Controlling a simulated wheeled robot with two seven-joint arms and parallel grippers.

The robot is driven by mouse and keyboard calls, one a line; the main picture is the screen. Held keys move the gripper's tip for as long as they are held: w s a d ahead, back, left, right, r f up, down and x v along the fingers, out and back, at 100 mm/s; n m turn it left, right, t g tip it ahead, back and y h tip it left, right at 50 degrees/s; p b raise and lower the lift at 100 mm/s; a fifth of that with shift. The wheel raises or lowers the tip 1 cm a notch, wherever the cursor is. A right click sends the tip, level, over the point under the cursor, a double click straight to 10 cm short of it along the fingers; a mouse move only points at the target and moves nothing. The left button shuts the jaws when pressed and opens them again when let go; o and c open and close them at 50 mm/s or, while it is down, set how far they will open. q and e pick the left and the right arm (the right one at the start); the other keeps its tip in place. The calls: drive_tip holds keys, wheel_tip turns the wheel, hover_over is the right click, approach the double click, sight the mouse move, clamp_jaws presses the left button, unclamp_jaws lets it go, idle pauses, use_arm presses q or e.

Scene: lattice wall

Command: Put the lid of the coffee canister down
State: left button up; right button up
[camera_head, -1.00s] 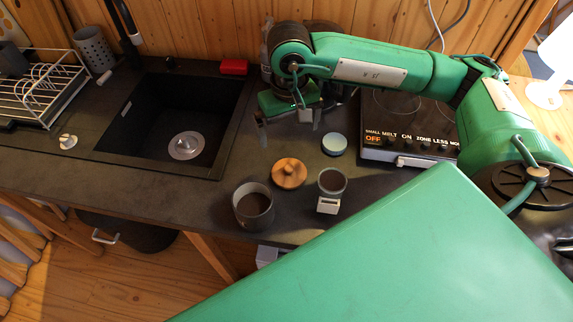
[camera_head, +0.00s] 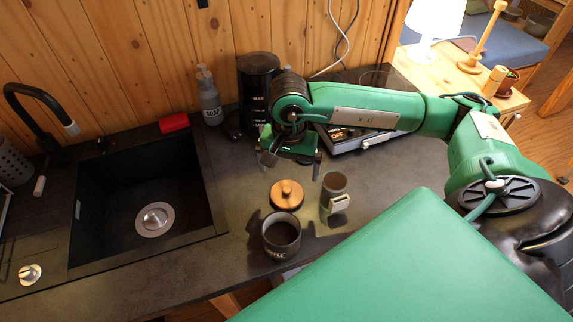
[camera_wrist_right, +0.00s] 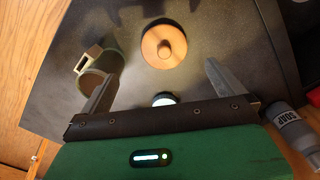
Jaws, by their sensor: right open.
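The round wooden lid with a knob (camera_head: 287,196) lies on the dark counter, and it also shows in the right wrist view (camera_wrist_right: 164,46). A dark grey open canister (camera_head: 281,238) with partly readable lettering stands just in front of the lid, apart from it; dark contents show inside. My right gripper (camera_head: 290,164) is open and empty, behind the lid in the head view. In the right wrist view its two fingers (camera_wrist_right: 162,73) are spread wide, with the lid beyond their tips, untouched. My left gripper is not in view.
A small grey cup with a pale block (camera_head: 334,190) stands right of the lid. A pale round item (camera_wrist_right: 163,99) lies between the fingers in the wrist view. The sink (camera_head: 140,190) is left; a soap bottle (camera_head: 209,98), dark canister (camera_head: 258,80) and stove (camera_head: 365,138) are behind.

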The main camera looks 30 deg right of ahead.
drive_tip(key=p, duration=0.1)
hover_over(287, 191)
drive_tip(key=f, duration=0.4)
drive_tip(key=shift+s+f, duration=0.4)
drive_tip(key=shift+w+a+f, duration=0.1)
drive_tip(key=shift+f, duration=0.5)
drive_tip(key=shift+f+p, duration=0.25)
drive_tip(key=shift+p, duration=0.15)
drive_tip(key=f, duration=0.1)
drive_tip(key=f+p, duration=0.2)
drive_tip(key=f, duration=0.1)
drive_tip(key=shift+w+f, duration=0.1)
drive_tip(key=shift+w, duration=0.25)
drive_tip(key=shift+f, duration=0.25)
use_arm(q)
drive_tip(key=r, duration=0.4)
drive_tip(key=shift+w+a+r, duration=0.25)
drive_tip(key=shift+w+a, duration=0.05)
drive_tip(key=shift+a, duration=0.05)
use_arm(e)
drive_tip(key=shift+f, duration=0.1)
drive_tip(key=shift+c, duration=0.7)
drive_tip(key=c, duration=0.9)
